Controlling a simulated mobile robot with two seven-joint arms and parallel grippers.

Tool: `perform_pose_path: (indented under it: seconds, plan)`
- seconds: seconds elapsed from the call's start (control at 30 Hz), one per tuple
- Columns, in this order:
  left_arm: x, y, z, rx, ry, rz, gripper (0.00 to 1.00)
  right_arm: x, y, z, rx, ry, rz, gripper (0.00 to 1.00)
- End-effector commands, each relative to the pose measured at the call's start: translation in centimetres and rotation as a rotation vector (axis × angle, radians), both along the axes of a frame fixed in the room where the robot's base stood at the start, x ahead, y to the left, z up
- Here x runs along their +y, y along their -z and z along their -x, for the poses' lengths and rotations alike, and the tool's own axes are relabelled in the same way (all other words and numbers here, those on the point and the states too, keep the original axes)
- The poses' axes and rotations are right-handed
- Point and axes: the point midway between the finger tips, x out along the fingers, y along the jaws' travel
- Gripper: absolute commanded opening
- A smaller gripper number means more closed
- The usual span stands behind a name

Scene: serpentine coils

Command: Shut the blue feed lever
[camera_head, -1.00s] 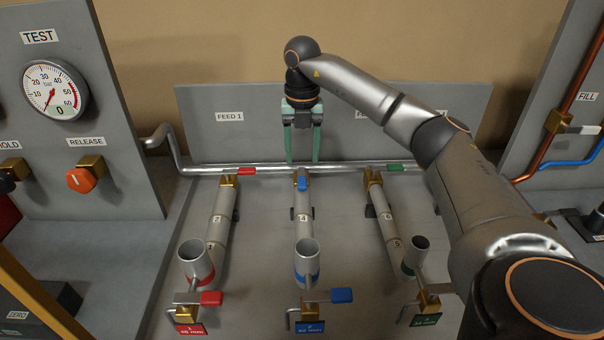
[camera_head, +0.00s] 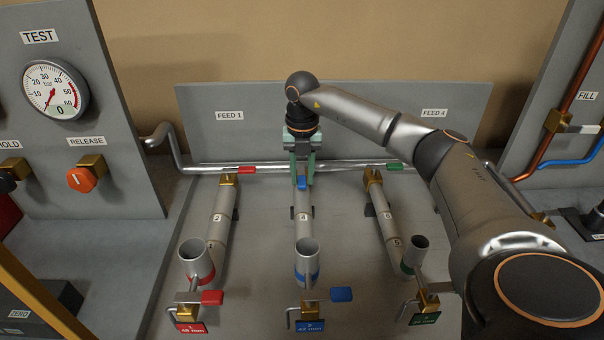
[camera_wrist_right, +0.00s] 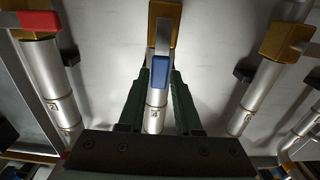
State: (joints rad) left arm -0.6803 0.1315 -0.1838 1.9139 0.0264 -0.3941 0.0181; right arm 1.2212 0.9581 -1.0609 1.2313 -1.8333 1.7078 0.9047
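The blue feed lever (camera_head: 301,183) is a small blue-capped handle on a brass valve at the top of the middle pipe. In the right wrist view the blue lever (camera_wrist_right: 160,72) lies in line with the pipe. My right gripper (camera_head: 302,178) is over this valve, its green fingers pointing down. The right wrist view shows the right gripper (camera_wrist_right: 158,78) open, one finger on each side of the blue handle, with small gaps beside it. Whether a finger touches it is unclear. My left gripper is not in view.
A red feed lever (camera_head: 246,170) is to the left and a green feed lever (camera_head: 394,167) to the right, both turned sideways. A horizontal pipe (camera_head: 270,169) runs behind. Lower red (camera_head: 211,298) and blue (camera_head: 341,294) levers are nearer me. A panel (camera_head: 200,110) stands behind.

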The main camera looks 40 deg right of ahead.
Motion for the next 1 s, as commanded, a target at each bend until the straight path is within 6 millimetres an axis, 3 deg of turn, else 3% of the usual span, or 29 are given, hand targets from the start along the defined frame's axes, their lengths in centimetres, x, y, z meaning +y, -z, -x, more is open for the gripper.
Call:
perform_pose_path:
  seconds: [0.03,0.27,1.0]
  plan:
    - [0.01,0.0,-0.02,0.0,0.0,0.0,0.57,-0.01,-0.02,-0.01,0.0,0.0,0.0,0.26]
    - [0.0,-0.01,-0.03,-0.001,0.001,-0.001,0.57,-0.01,-0.04,-0.01,0.0,0.0,0.0,0.0]
    - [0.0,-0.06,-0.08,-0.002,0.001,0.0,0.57,-0.03,-0.07,-0.02,-0.001,0.001,0.001,0.0]
